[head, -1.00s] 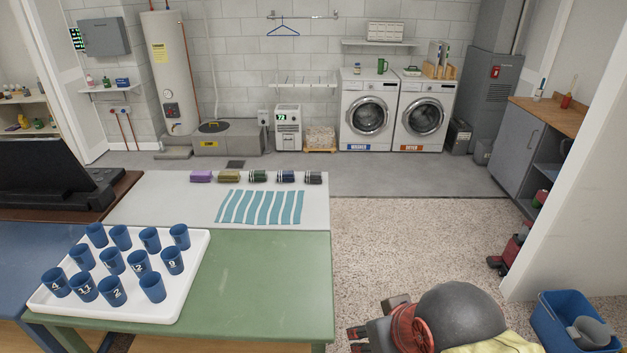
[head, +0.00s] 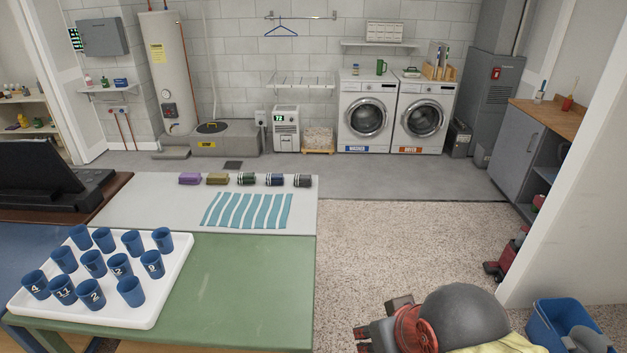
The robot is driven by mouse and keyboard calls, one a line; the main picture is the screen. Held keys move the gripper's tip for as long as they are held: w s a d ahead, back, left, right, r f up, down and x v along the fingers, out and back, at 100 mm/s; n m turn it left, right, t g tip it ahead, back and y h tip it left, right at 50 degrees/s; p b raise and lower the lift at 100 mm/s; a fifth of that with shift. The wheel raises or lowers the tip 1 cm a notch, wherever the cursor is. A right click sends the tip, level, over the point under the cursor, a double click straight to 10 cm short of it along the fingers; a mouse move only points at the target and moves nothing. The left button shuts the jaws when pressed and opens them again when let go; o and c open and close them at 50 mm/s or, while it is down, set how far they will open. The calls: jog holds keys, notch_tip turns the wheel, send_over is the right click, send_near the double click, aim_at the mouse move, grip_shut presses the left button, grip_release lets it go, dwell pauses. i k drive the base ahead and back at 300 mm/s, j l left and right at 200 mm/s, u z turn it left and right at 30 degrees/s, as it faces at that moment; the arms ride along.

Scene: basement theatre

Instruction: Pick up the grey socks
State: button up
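Several rolled pairs of socks lie in a row along the far part of the white table (head: 150,205). The grey socks (head: 302,181), dark grey with pale stripes, are at the right end of the row, close to the table's right edge. To their left lie navy socks (head: 275,180), dark green socks (head: 246,178), olive socks (head: 217,179) and purple socks (head: 189,178). My folded arm shows at the bottom right. My gripper (head: 376,322) appears at its left end, far nearer than the socks and not touching them. Its fingers are too unclear to judge.
A teal striped cloth (head: 247,211) lies in front of the socks. A white tray (head: 150,318) of blue numbered cups stands on the green table (head: 235,290). Open speckled floor (head: 410,240) lies right of the tables. A blue bin (head: 545,330) stands at the right.

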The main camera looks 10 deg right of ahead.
aim_at(300, 179)
jog(key=i+l, duration=0.15)
jog(key=l, duration=0.2)
jog(key=i+l, duration=0.15)
jog(key=l, duration=0.2)
jog(key=i+l, duration=0.15)
jog(key=l, duration=0.2)
jog(key=i+l, duration=0.15)
jog(key=l, duration=0.2)
jog(key=i+l, duration=0.15)
jog(key=l, duration=0.15)
jog(key=i+l, duration=0.1)
jog(key=i, duration=0.4)
jog(key=i+l+u, duration=0.1)
jog(key=i, duration=0.45)
jog(key=i+l, duration=0.2)
jog(key=i, duration=0.3)
jog(key=i+j, duration=0.5)
